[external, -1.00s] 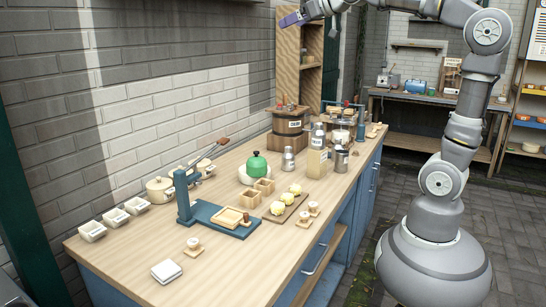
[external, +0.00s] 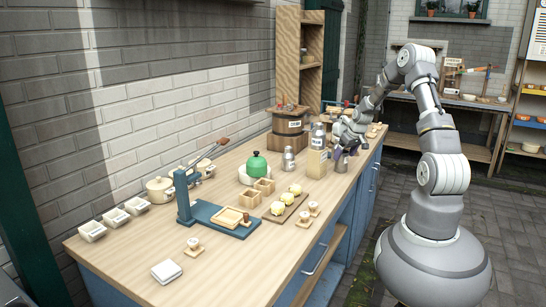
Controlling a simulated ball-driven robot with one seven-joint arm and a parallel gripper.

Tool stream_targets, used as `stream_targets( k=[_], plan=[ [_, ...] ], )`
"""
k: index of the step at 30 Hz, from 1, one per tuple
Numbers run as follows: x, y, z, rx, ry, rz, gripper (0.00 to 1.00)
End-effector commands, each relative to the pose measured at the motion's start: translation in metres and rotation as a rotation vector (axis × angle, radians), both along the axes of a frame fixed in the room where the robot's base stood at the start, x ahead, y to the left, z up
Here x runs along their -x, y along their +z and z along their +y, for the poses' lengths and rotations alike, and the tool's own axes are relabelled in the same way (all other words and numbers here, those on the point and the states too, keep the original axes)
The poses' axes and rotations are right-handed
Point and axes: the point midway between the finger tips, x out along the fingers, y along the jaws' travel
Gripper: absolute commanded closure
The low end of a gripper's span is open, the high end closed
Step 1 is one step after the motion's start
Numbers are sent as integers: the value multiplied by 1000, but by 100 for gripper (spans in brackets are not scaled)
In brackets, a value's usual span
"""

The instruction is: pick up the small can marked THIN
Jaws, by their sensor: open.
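Several small metal cans stand on the wooden workbench (external: 150,250); their labels are too small to read, so I cannot tell which is marked THIN. One can (external: 341,165) stands near the right edge, just under my gripper (external: 345,153). My gripper is open and points down at this can's top, which it partly hides. I cannot tell whether the fingers touch it. Another can (external: 288,160) stands to the left, apart from the gripper. A taller can (external: 318,133) stands behind a wooden block (external: 317,162) with a white label.
A wooden tub (external: 288,130) stands behind the cans. A green-domed item (external: 256,166), wooden boxes (external: 264,186) and a board with yellow lumps (external: 284,208) lie nearer. My arm hides things behind the gripper.

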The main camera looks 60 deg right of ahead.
Motion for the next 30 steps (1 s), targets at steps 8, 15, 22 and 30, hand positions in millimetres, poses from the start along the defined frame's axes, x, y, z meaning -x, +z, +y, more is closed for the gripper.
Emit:
stream_targets(
  k=[8,15,22,30],
  plan=[
    [-15,-40,-8,-1,-1,-1,11],
    [-16,-38,-8,0,0,-1,18],
    [-16,-38,-8,0,0,-1,69],
    [-16,-36,-8,0,0,-1,69]
  ],
)
